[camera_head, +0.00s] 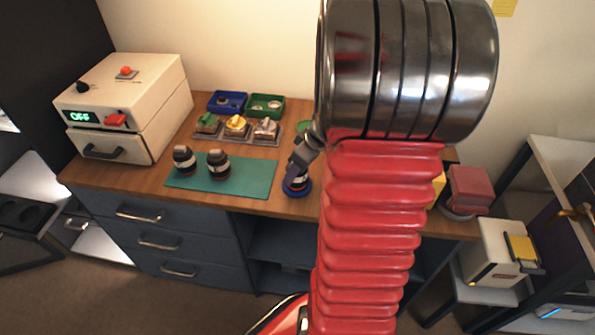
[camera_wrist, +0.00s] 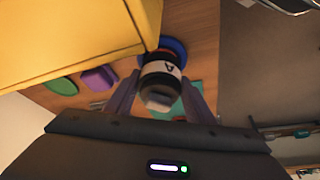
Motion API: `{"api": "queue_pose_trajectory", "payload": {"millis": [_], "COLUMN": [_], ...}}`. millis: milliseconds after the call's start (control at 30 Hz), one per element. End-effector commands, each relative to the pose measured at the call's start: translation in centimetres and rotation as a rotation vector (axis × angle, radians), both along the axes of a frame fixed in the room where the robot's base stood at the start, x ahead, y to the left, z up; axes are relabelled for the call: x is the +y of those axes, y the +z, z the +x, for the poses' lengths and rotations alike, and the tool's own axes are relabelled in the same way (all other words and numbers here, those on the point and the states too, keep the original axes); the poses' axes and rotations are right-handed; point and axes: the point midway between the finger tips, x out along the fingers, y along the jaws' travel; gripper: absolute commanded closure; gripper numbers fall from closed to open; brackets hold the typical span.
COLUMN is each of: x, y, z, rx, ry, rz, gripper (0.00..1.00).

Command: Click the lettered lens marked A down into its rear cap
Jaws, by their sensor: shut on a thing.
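The lens marked A (camera_wrist: 162,72) is a black barrel with a white band bearing the letter, between my fingers in the wrist view. In the head view the lens (camera_head: 299,180) stands about upright, partly hidden by my gripper. My gripper (camera_head: 295,168) is shut on it; it also shows in the wrist view (camera_wrist: 161,88). A blue round rear cap (camera_head: 297,191) lies on the bench directly under the lens. Its blue rim (camera_wrist: 177,47) shows beyond the lens in the wrist view. A thin red ring shows low on the lens. I cannot tell whether the lens is seated in the cap.
Two more dark lenses (camera_head: 184,159) (camera_head: 218,165) stand on the teal mat (camera_head: 258,178) to the left. Behind are a grey parts tray (camera_head: 264,141) and blue (camera_head: 228,101) and green (camera_head: 266,105) bins. A yellow block (camera_wrist: 70,35) fills the upper left of the wrist view.

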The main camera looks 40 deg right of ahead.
Motion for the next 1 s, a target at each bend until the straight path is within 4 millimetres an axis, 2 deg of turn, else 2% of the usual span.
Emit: {"api": "queue_pose_trajectory", "payload": {"millis": [1000], "x": [-0.1], "y": [4.3], "z": [0.1], "rx": [-0.003], "ry": [-0.001], "rz": [-0.004], "gripper": [0.73]}}
